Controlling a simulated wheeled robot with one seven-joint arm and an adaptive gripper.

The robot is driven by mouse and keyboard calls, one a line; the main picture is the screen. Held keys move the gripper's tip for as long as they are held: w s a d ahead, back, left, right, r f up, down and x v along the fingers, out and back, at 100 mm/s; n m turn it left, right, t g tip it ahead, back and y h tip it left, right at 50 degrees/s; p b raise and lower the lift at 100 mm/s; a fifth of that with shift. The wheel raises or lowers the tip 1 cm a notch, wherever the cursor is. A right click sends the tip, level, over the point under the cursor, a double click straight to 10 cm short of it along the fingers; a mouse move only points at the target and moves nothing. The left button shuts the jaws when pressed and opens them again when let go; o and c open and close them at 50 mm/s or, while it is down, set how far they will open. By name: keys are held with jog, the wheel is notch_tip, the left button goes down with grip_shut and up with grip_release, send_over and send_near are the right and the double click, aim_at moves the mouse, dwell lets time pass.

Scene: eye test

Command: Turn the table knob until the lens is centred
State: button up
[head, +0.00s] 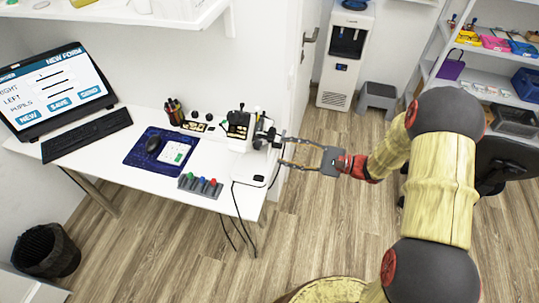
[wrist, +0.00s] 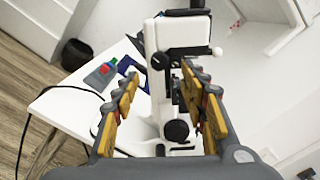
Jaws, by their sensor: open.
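A white and black desktop optical instrument (head: 238,130) stands at the right end of the white desk. It fills the middle of the wrist view (wrist: 158,38). A round black knob (wrist: 177,131) shows low on its side in the wrist view, and another dark knob (wrist: 160,61) sits higher up. I cannot tell which is the table knob. My gripper (head: 281,150) is open and empty at the instrument's right side. In the wrist view its fingers (wrist: 161,76) stand left and right of the instrument, with no clear contact. The lens cannot be made out.
The desk (head: 120,170) also bears a monitor (head: 50,85), keyboard (head: 87,134), mouse pad (head: 140,160), pen cup (head: 174,112) and a grey block with coloured knobs (head: 200,186). Black cables (head: 236,212) hang off its front edge. A water dispenser (head: 345,55) and grey stool (head: 377,97) stand behind.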

aim_at(257, 145)
jog(key=b+x, duration=0.1)
jog(key=x, duration=0.7)
jog(key=shift+c, duration=1.3)
jog(key=c, duration=0.8)
grip_shut()
